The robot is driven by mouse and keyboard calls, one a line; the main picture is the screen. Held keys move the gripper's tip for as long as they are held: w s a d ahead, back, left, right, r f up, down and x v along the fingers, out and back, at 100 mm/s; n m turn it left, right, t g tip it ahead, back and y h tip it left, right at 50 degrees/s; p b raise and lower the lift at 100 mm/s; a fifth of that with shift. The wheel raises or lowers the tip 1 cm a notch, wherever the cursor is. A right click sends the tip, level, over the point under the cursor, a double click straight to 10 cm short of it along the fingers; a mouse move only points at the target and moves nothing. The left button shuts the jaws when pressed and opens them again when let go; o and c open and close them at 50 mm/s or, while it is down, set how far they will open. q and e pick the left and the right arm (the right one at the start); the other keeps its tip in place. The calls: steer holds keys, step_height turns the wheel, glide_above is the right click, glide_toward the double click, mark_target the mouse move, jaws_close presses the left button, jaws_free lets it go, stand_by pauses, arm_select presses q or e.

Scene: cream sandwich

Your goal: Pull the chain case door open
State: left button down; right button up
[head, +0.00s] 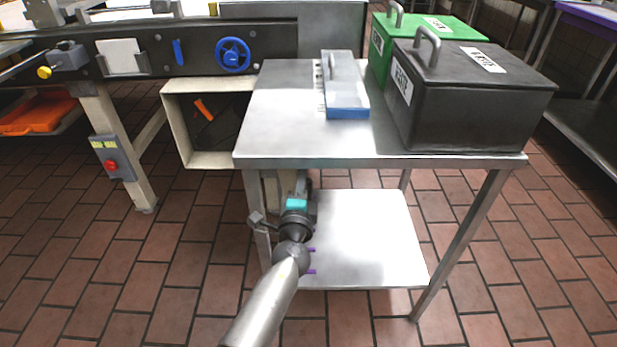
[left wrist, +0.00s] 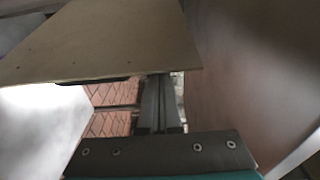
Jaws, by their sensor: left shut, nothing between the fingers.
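The chain case (head: 172,130) is a cream box frame under the machine at the left. Its front is open, showing a dark inside with an orange part (head: 204,109). A cream panel (head: 276,192), seemingly its door swung out to the right, shows partly below the table's left front corner. My left gripper (head: 303,183) is beside this panel, low under the table edge. In the left wrist view the shut, empty fingers (left wrist: 162,103) reach to the lower edge of a cream panel (left wrist: 110,45); I cannot tell whether they touch it. My right gripper is out of view.
A steel table (head: 290,140) stands close over my left gripper, with a lower shelf (head: 370,240). It bears a blue-edged tool (head: 345,85), a green box (head: 455,28) and a black box (head: 470,95).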

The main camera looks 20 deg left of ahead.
arm_select(q)
steer(key=shift+a, duration=0.1)
steer(key=shift+s+a+m+h, duration=0.2)
steer(key=shift+s+a+h, duration=0.1)
steer(key=shift+a, duration=0.25)
steer(key=shift+s+a+m+h, duration=0.2)
steer(key=shift+s+a, duration=0.05)
steer(key=shift+a, duration=0.25)
steer(key=shift+s+a+h, duration=0.35)
steer(key=shift+a+h, duration=0.1)
steer(key=shift+h, duration=0.05)
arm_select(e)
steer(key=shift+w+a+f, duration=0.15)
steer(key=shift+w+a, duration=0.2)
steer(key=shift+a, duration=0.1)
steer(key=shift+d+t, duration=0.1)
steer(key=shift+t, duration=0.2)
